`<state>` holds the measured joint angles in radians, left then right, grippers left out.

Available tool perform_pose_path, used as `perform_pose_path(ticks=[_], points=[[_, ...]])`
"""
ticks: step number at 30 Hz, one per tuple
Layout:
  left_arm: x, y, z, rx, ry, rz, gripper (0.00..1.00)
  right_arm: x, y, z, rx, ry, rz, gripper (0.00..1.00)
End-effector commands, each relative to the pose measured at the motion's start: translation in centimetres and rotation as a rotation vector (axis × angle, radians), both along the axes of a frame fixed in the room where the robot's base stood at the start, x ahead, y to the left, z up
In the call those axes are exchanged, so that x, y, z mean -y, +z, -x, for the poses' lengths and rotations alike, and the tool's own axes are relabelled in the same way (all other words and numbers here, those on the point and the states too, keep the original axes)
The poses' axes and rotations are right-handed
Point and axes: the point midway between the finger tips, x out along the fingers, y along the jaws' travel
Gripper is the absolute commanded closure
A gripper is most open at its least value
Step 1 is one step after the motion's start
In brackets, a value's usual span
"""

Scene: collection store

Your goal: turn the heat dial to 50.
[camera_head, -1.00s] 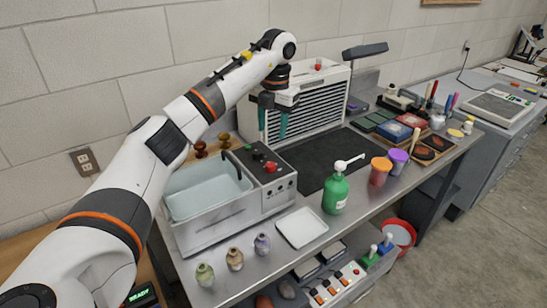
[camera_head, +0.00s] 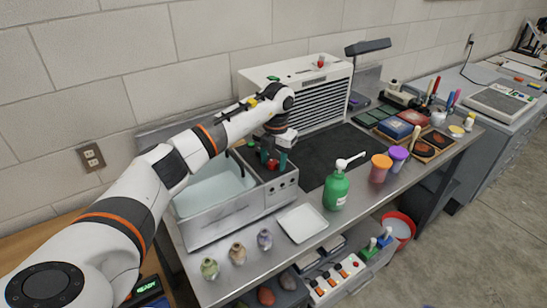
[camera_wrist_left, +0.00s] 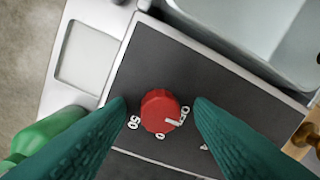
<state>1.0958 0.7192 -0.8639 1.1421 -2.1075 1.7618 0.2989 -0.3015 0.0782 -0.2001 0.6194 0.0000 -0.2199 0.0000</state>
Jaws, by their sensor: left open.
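The red heat dial (camera_wrist_left: 160,110) sits on a dark panel. White marks stand around it: a "50" at its left, a "0" below, and others on the right that I cannot read fully. A short white line at the dial's lower right looks like its pointer. My left gripper (camera_wrist_left: 160,105) is open, with one teal finger on each side of the dial; gaps show, so they look apart from it. In the head view my left gripper (camera_head: 273,160) is over the control panel of the grey bath unit (camera_head: 235,215). My right gripper is not in view.
A green pump bottle (camera_head: 336,190) and a white square tray (camera_head: 302,223) stand right of the unit. Small vials (camera_head: 238,254) stand in front. A white louvred box (camera_head: 322,95) is behind. The dark mat (camera_head: 330,150) is mostly clear.

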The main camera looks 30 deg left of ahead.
Motion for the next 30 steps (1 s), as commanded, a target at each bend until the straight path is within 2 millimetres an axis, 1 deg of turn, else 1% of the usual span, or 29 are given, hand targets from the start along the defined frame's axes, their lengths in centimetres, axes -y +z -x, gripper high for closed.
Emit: perform_pose_path(ticks=[1,9,14,20,26,30], points=[[0.0,0.0,0.0,0.000,0.000,0.000,0.54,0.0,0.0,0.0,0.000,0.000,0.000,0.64],[0.0,0.1,0.0,0.000,0.000,0.000,0.97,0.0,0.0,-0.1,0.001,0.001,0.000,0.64],[0.0,0.1,0.0,0.001,-0.007,0.000,0.97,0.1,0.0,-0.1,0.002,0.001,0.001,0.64],[0.0,0.1,0.0,0.002,-0.063,0.000,0.96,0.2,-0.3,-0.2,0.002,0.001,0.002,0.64],[0.0,0.0,0.0,0.001,-0.192,-0.001,0.96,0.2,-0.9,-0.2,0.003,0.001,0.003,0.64],[-0.1,0.0,0.0,0.002,-0.317,-0.002,0.96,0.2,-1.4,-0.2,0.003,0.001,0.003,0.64]])
